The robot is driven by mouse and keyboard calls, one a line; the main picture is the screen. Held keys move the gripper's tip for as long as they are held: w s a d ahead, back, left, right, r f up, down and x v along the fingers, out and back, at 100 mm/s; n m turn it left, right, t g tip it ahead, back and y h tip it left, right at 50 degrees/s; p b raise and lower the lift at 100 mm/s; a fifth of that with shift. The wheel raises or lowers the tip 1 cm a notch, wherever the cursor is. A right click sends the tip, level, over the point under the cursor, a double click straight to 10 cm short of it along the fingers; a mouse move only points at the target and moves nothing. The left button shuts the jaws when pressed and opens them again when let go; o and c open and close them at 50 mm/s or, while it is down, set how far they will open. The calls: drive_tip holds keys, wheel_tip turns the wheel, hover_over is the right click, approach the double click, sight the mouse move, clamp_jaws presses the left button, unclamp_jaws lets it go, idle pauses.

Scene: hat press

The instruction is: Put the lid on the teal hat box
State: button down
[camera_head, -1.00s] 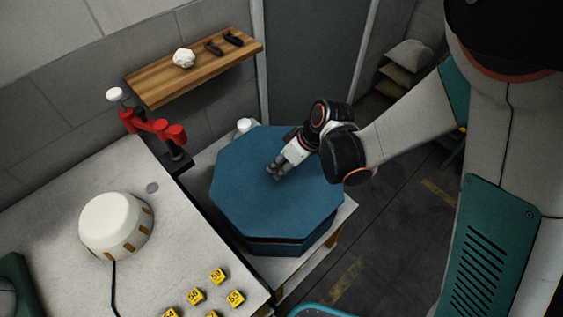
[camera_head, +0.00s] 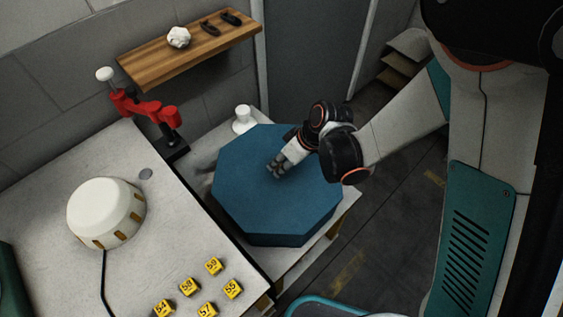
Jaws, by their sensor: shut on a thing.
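The broad octagonal blue-teal lid (camera_head: 255,190) is over the small pale table between the workbench and the dark floor. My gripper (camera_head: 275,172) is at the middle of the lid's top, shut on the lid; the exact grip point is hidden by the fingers. The lid looks roughly level. The teal hat box is under the lid and hidden by it; I cannot tell a box wall from the lid's side, nor whether the lid touches the box.
A white spool-like object (camera_head: 243,121) stands behind the lid. A red press-like tool (camera_head: 150,108) is at the bench corner. The pale bench (camera_head: 150,225) holds a white round block (camera_head: 105,212) and several yellow number tags (camera_head: 213,265). A wooden shelf (camera_head: 190,50) is on the wall.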

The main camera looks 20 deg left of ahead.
drive_tip(key=shift+f+b, duration=0.3)
drive_tip(key=shift+b, duration=0.1)
idle(0.3)
drive_tip(key=c, duration=1.2)
unclamp_jaws()
drive_tip(key=shift+d+r, duration=0.1)
drive_tip(key=shift+r, duration=0.05)
drive_tip(key=v, duration=1.1)
drive_tip(key=shift+d+r, duration=0.2)
drive_tip(key=shift+r, duration=0.15)
